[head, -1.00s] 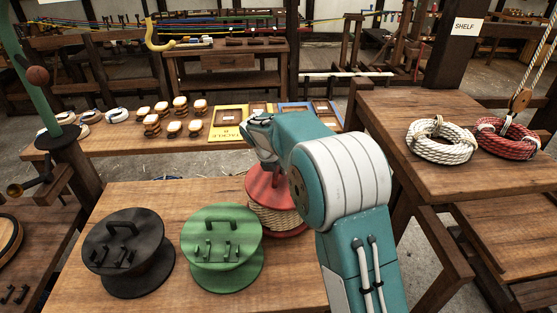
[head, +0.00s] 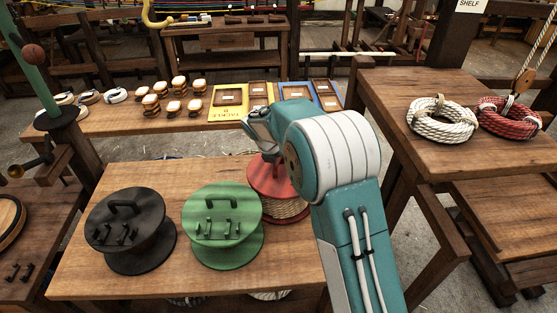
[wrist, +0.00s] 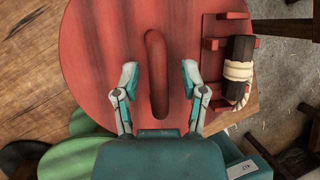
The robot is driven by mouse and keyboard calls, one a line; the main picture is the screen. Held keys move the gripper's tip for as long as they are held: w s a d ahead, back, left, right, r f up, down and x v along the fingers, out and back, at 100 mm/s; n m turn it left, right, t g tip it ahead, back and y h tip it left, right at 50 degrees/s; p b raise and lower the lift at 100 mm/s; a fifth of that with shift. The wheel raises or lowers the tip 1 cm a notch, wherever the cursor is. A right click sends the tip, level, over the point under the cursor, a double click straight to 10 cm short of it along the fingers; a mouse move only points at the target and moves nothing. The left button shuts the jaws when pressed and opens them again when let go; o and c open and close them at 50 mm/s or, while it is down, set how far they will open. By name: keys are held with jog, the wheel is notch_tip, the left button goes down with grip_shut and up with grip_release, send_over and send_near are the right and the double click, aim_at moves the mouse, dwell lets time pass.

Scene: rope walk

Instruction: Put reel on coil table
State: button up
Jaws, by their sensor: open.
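A red reel (head: 268,178) with rope wound on it stands on the wooden table in front of me, partly hidden by my arm. In the wrist view its red top disc (wrist: 90,60) fills the middle, with a long upright handle (wrist: 156,75) across it. My gripper (wrist: 156,76) is open, with one finger on each side of the handle, apart from it. A green reel (head: 222,212) and a black reel (head: 128,222) stand to the left on the same table. I cannot tell which table is the coil table.
A raised table (head: 385,100) at right holds a white rope coil (head: 442,120) and a red one (head: 507,122), near a SHELF sign (head: 470,4). A bench (head: 120,127) behind holds blocks and yellow and blue trays. The reel table's (head: 175,285) front edge is bare.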

jog(key=v, duration=1.2)
jog(key=s+d+r+m+y, duration=0.1)
jog(key=s+d+r+m, duration=0.4)
jog(key=s+m, duration=0.25)
jog(key=s+d+r+m+y, duration=0.1)
jog(key=s+d+r+m, duration=0.3)
jog(key=s+m, duration=0.35)
jog(key=s+d+f+m+t, duration=0.1)
jog(key=s+d+m, duration=0.1)
jog(key=s+m, duration=0.6)
jog(key=s+d+f+m+t+y, duration=0.1)
jog(key=s+f+m, duration=0.1)
jog(key=s+m, duration=0.6)
jog(key=shift+s+d+m, duration=0.4)
jog(key=shift+s, duration=1.5)
